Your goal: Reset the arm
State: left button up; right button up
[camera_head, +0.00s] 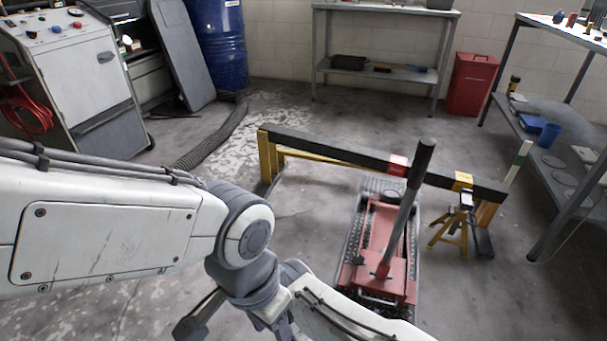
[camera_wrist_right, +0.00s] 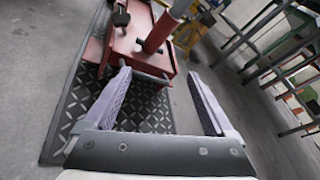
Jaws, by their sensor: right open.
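My left arm crosses the lower left of the head view, bent at a grey joint, and its gripper cannot be made out there. My right gripper (camera_wrist_right: 158,88) shows in the right wrist view with its two purplish fingers spread wide and nothing between them. Beyond the fingertips is a red floor jack (camera_wrist_right: 140,50) with a red upright handle, on a dark patterned plate (camera_wrist_right: 150,115). In the head view the red jack (camera_head: 388,255) sits on the floor with its grey handle tilted up to the right.
A black and yellow beam barrier (camera_head: 325,147) stands just behind the jack. A small yellow stand (camera_head: 455,230) is at its right end. A metal shelf (camera_head: 570,160) is at the right, a red bin (camera_head: 472,85) and workbench at the back, a grey cabinet (camera_head: 85,85) and blue barrel (camera_head: 218,45) at left.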

jog(key=s+d+r+m+g+h, duration=0.1)
jog(key=s+d+r+m+g, duration=0.2)
jog(key=r+m+g, duration=0.5)
jog(key=s+d+r+m+g+h, duration=0.1)
jog(key=s+d+r+m+g, duration=0.1)
jog(key=d+r+m+g, duration=0.55)
jog(key=s+a+r+m+t+y, duration=0.1)
jog(key=a+r+m+t+y, duration=0.2)
jog(key=a+r+m+y, duration=0.45)
jog(key=a+r+m+t+y, duration=0.2)
jog(key=r+m+t+y, duration=0.15)
jog(key=r+m, duration=0.7)
jog(key=s+a+r+n+g+y+p, duration=0.1)
jog(key=s+a+r+n+g+p, duration=0.15)
jog(key=s+a+r, duration=0.35)
jog(key=s+a+r+n+g+p, duration=0.1)
jog(key=s+a+r+n+p, duration=0.2)
jog(key=s+a, duration=0.45)
notch_tip(320, 180, up, 38)
jog(key=n+p, duration=0.1)
jog(key=p, duration=3.5)
jog(key=shift+s+d+f, duration=0.15)
jog(key=shift+s+d, duration=0.15)
jog(key=shift+d, duration=0.05)
